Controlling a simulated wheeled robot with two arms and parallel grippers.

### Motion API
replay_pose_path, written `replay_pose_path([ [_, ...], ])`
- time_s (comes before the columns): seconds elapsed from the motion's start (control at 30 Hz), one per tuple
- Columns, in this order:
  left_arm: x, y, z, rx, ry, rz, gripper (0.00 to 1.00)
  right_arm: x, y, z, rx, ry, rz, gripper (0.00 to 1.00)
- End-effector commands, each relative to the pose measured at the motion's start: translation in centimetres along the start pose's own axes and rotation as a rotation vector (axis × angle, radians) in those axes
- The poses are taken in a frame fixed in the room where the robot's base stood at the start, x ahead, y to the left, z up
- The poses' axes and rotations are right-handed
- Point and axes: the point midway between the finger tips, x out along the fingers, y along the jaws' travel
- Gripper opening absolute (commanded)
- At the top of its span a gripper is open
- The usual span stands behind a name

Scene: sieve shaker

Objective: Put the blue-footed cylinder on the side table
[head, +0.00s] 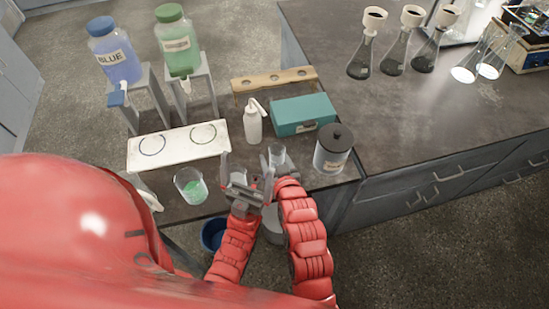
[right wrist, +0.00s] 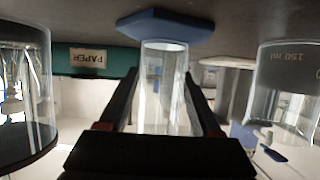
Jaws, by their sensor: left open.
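The blue-footed cylinder is a clear glass tube with a blue foot. In the right wrist view the picture is inverted, so the cylinder (right wrist: 164,95) has its foot at the top. My right gripper (right wrist: 162,85) has one finger on each side of it, and I cannot tell whether they press on the glass. In the head view the cylinder (head: 277,153) stands at the bench's near edge, its lower part hidden by my right gripper. My left gripper (head: 246,176) is open and empty just left of it. I cannot identify the side table.
A black-lidded jar (head: 332,150) stands close right of the cylinder. A teal box (head: 303,115) and a white wash bottle (head: 253,122) are behind. A beaker with green contents (head: 190,184) and a white board (head: 178,147) are left. A blue bucket (head: 212,234) is below.

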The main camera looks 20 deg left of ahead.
Motion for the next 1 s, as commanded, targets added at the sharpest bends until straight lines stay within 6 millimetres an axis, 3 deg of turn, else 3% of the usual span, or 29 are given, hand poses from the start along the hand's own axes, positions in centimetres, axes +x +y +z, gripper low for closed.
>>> replay_pose_path([
  [0.47, 0.0, 0.0, 0.0, 0.000, 0.000, 0.000, 1.00, -0.6, 0.0, -0.2, 0.000, 0.001, 0.000, 0.78],
  [0.67, -0.7, 0.0, 0.1, 0.000, 0.000, 0.000, 1.00, -3.5, -0.1, -0.1, 0.000, 0.002, -0.001, 0.78],
  [0.93, -0.9, 0.1, 0.2, 0.000, 0.000, 0.000, 1.00, -9.2, -0.1, -0.2, -0.002, -0.001, -0.003, 0.78],
  [1.0, 0.9, 0.0, -0.1, 0.000, -0.001, 0.000, 1.00, -10.4, 0.0, -0.9, -0.002, -0.005, 0.000, 0.78],
])
